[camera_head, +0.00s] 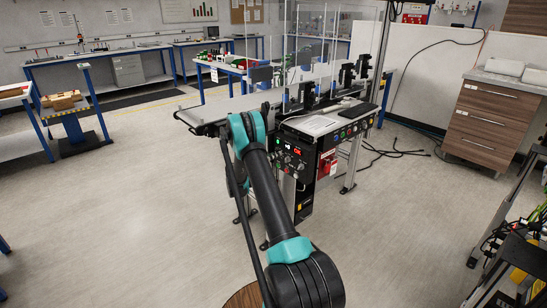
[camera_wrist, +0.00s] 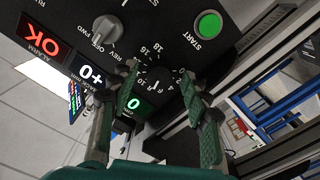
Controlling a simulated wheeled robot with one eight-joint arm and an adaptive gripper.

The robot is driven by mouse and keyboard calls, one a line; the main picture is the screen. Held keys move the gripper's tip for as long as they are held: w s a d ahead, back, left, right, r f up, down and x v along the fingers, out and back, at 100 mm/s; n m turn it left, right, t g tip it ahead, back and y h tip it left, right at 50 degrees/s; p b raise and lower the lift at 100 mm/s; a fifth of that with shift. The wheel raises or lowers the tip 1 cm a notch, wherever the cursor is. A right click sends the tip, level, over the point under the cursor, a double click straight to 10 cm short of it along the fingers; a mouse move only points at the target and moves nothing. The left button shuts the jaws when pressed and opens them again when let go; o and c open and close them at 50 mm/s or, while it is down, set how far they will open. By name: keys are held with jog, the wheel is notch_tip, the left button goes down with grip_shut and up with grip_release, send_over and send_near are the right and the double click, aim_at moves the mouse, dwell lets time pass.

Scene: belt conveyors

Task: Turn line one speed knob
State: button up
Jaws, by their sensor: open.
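In the wrist view, a black control panel (camera_wrist: 65,12) fills the upper left. A dark speed knob (camera_wrist: 158,86) with a white number scale around it lies between the fingers of my gripper (camera_wrist: 158,74). The gripper is open, one teal finger on each side of the knob; I cannot tell whether either touches it. In the head view, the control panel (camera_head: 301,158) is on the front of the conveyor stand, and my arm hides most of the gripper. No line-one label is readable.
The panel also carries a grey OFF/FWD/REV selector (camera_wrist: 107,29), a green START button (camera_wrist: 208,24) and a red OK alarm display (camera_wrist: 39,38). The conveyor belt (camera_head: 215,110) runs behind my arm. A drawer cabinet (camera_head: 492,122) stands at right.

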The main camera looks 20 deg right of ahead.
jog(key=v, duration=1.2)
jog(key=s+r+n+g+y, duration=0.15)
jog(key=s+r+y, duration=0.3)
jog(key=s, duration=0.45)
jog(key=s+r+n+g+y, duration=0.1)
jog(key=s+r+n+y, duration=0.3)
jog(key=s, duration=0.6)
jog(key=s+a+f+n+y, duration=0.1)
jog(key=s+a+y, duration=0.3)
jog(key=s, duration=1)
jog(key=s+a+f+n+y, duration=0.1)
jog(key=s+a+y, duration=0.3)
jog(key=s+a, duration=0.5)
jog(key=s, duration=0.5)
jog(key=shift+s+a, duration=0.15)
jog(key=shift+s, duration=0.15)
